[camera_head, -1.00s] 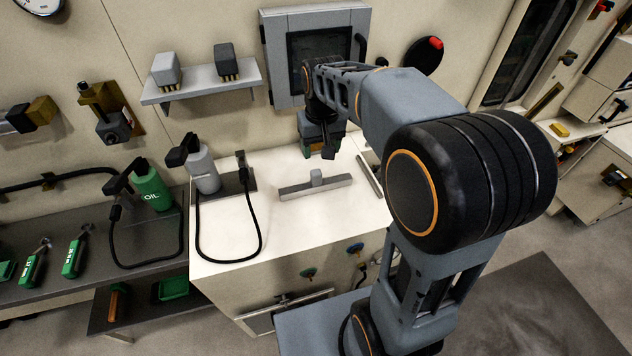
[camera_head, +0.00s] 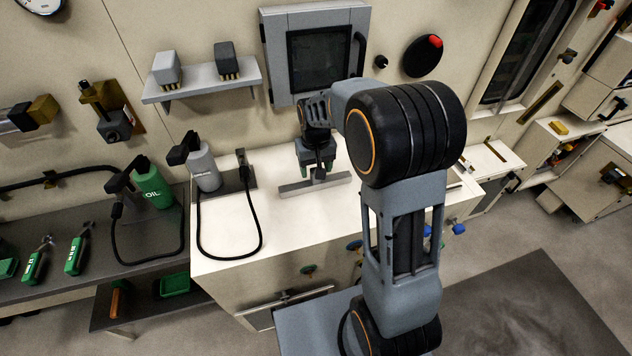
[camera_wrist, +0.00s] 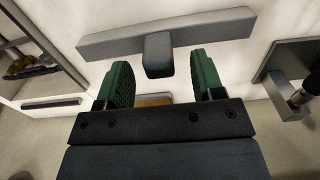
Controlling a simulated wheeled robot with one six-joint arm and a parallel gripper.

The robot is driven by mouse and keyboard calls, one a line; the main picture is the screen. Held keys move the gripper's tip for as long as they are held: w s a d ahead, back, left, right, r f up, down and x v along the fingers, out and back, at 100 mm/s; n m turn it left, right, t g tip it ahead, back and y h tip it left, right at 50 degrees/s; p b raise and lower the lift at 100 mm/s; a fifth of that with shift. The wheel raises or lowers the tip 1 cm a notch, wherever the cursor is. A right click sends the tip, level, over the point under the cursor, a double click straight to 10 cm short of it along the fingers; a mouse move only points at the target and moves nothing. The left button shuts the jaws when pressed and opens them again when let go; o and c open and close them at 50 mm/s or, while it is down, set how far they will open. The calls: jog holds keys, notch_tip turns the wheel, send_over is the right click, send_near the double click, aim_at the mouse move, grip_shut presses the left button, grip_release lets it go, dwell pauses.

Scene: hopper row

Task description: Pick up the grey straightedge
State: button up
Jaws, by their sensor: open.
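The grey straightedge (camera_head: 314,186) is a flat bar with a block-shaped handle at its middle. It lies on the white cabinet top (camera_head: 285,222). In the wrist view the straightedge (camera_wrist: 205,27) spans the upper part, and its handle (camera_wrist: 158,55) points toward my gripper (camera_wrist: 158,75). The two green finger pads stand apart, one on each side of the handle with gaps, and hold nothing. In the head view my gripper (camera_head: 318,168) is over the middle of the straightedge and hides most of the handle.
A grey bottle (camera_head: 204,168) with a black hose stands on a dark plate to the left. A green oil bottle (camera_head: 153,188) is on the lower dark bench. A wall cabinet (camera_head: 318,60) and shelf (camera_head: 202,80) are behind. The cabinet top's front is clear.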

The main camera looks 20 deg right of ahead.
jog(key=shift+f, duration=1.95)
jog(key=shift+w, duration=0.1)
jog(key=c, duration=1.1)
jog(key=shift+r, duration=0.1)
jog(key=shift+r, duration=0.55)
jog(key=s+a+r, duration=0.1)
jog(key=a+r, duration=0.3)
jog(key=s+a+r+b, duration=0.1)
jog(key=s+a+r, duration=0.1)
jog(key=a+r, duration=0.2)
jog(key=s+a+r+b, duration=0.1)
jog(key=a+r, duration=0.2)
jog(key=a, duration=0.2)
jog(key=shift+s+a+r, duration=0.1)
jog(key=shift+s+r, duration=0.1)
jog(key=shift+r, duration=0.2)
